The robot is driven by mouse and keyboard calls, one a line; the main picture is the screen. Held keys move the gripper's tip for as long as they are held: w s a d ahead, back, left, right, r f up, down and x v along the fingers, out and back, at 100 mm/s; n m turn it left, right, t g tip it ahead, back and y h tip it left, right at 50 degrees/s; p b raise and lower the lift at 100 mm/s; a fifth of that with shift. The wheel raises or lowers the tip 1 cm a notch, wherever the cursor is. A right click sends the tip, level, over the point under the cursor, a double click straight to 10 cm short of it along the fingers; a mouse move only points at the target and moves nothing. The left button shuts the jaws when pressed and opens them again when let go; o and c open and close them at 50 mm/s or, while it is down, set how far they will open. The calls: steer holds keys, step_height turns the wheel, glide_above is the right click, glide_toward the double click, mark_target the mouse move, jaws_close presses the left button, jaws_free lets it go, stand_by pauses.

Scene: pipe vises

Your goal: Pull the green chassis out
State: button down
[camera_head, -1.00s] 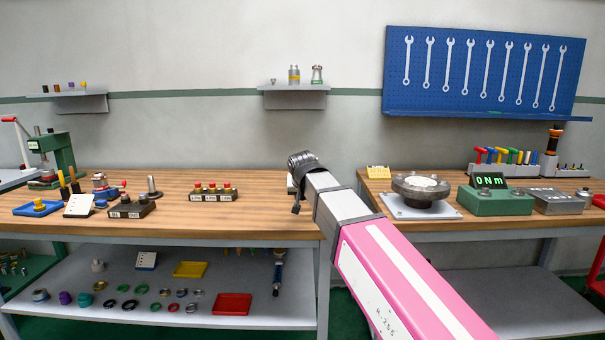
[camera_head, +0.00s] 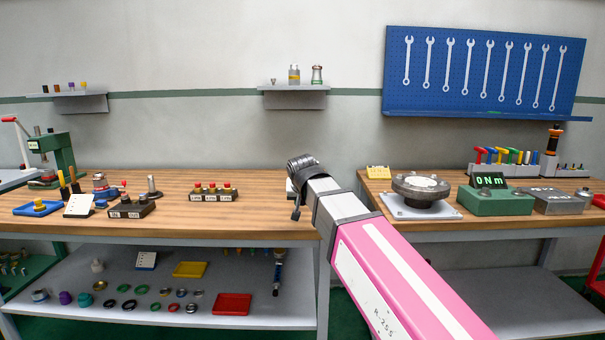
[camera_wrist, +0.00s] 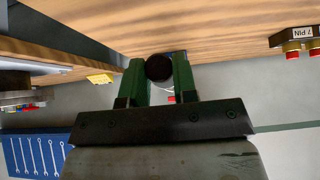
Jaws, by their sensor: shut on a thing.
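My gripper (camera_wrist: 157,80) shows in the wrist view, with two dark green fingers on either side of a dark round knob-like thing (camera_wrist: 159,67). The fingers are shut on it, at the edge of the wooden bench top. What the knob is fixed to is mostly hidden behind the fingers. In the head view my arm hides my gripper and what it holds. I cannot make out for certain a green chassis in either view.
The wooden bench (camera_head: 255,222) carries a block with red knobs (camera_head: 209,193) left of my arm. On the right bench stand a round flanged fixture (camera_head: 420,190) and a green box reading 0 Nm (camera_head: 495,202). A gap separates the benches.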

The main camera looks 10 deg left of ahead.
steer(key=shift+s+d, duration=0.25)
steer(key=shift+s, duration=0.65)
steer(key=shift+s+d, duration=0.2)
steer(key=shift+s, duration=0.7)
